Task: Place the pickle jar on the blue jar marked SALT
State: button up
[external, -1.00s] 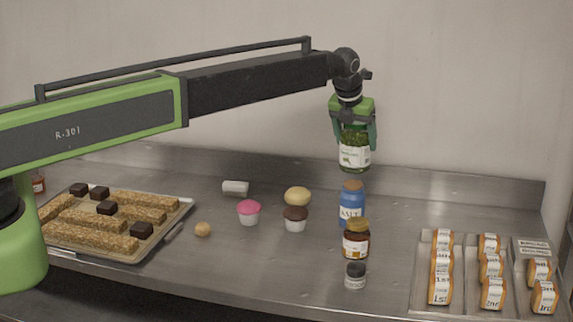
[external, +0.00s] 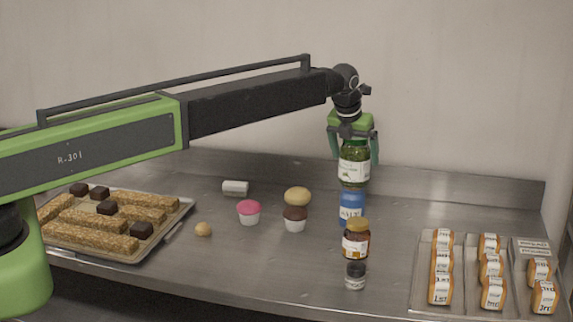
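The pickle jar (external: 354,166), with green contents and a white label, is upright directly above the blue SALT jar (external: 351,207). Its bottom appears to meet the blue jar's top, whose lid is hidden behind it. My gripper (external: 355,158) is around the pickle jar from above. Its two green fingers are spread on either side, with slight gaps showing between them and the glass, so it looks open. The SALT jar stands upright on the steel counter.
An amber jar (external: 356,241) and a small jar (external: 355,274) stand close in front of the SALT jar. Cupcakes (external: 249,213) are to the left. A tray of bars (external: 170,226) is at far left, and labelled loaves (external: 440,275) sit in trays at right.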

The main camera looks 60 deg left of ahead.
dwell(0.3)
jog(key=p+v, duration=1.1)
jog(key=v, duration=0.1)
jog(key=shift+w+r, duration=0.1)
jog(key=shift+r, duration=0.05)
jog(key=s+d+n+g, duration=0.1)
jog(key=s+d+n, duration=0.6)
jog(key=s+n, duration=0.3)
jog(key=s+d+f+n+g+h, duration=0.1)
jog(key=s+d+n, duration=0.7)
jog(key=s, duration=0.6)
jog(key=s+d+f+n+g+h, duration=0.1)
jog(key=s+d+n+g, duration=0.1)
jog(key=s+d+n, duration=0.5)
jog(key=shift+s+d+n, duration=0.15)
jog(key=shift+s+n, duration=1.05)
jog(key=shift+s, duration=0.05)
jog(key=shift+s+d+n, duration=0.15)
jog(key=shift+s+n, duration=1.05)
jog(key=shift+s, duration=0.05)
